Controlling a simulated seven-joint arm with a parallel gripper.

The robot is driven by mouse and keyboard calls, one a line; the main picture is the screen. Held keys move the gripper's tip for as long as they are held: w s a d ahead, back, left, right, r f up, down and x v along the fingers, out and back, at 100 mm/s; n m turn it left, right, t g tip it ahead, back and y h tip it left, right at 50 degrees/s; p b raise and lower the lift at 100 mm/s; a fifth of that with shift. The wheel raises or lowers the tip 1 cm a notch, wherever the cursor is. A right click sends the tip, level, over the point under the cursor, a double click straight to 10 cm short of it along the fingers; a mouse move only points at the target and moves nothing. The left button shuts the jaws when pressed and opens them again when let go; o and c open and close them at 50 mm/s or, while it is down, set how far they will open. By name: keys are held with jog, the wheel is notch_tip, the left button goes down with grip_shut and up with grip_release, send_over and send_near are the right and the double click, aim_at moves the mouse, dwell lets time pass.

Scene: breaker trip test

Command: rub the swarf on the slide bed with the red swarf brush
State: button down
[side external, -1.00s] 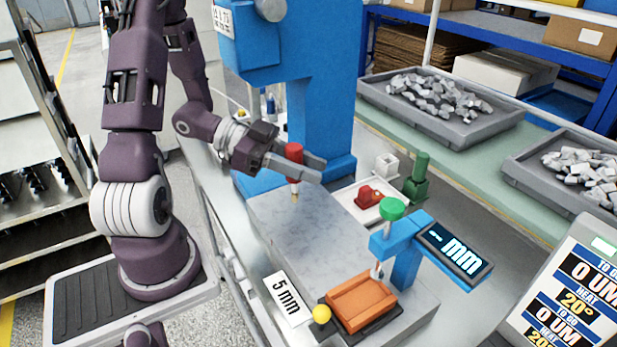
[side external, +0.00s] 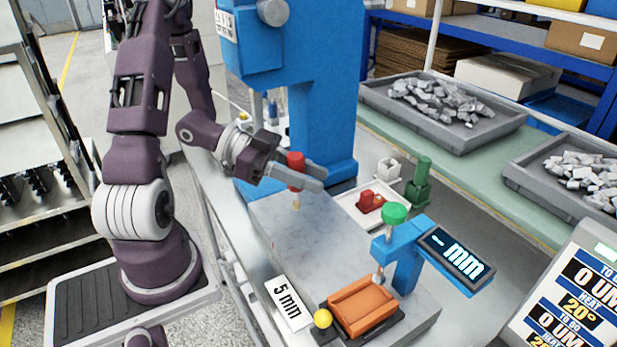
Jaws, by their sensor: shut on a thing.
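My gripper (side external: 309,177) is shut on the red swarf brush (side external: 295,165). The brush is upright, red handle up, with its pale bristle tip pointing down. The tip is over the back part of the grey slide bed (side external: 330,240), at or just above its surface; I cannot tell if it touches. The bed is a flat, mottled grey slab in front of the blue machine column. I cannot make out the swarf clearly against the mottled surface. The fingers hide part of the handle.
An orange block (side external: 362,304) and a yellow knob (side external: 322,318) sit at the bed's front end. A blue gauge arm with a green knob (side external: 394,213) and mm display (side external: 456,255) stands at the right. A white tray (side external: 350,205) holds red parts behind. The bed's middle is clear.

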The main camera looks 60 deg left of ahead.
aim_at(299, 197)
jog(key=shift+f, duration=3.35)
jog(key=shift+d+r, duration=0.15)
jog(key=shift+d, duration=1.9)
jog(key=shift+a, duration=2.1)
jog(key=shift+d+r, duration=0.1)
jog(key=shift+r, duration=3.85)
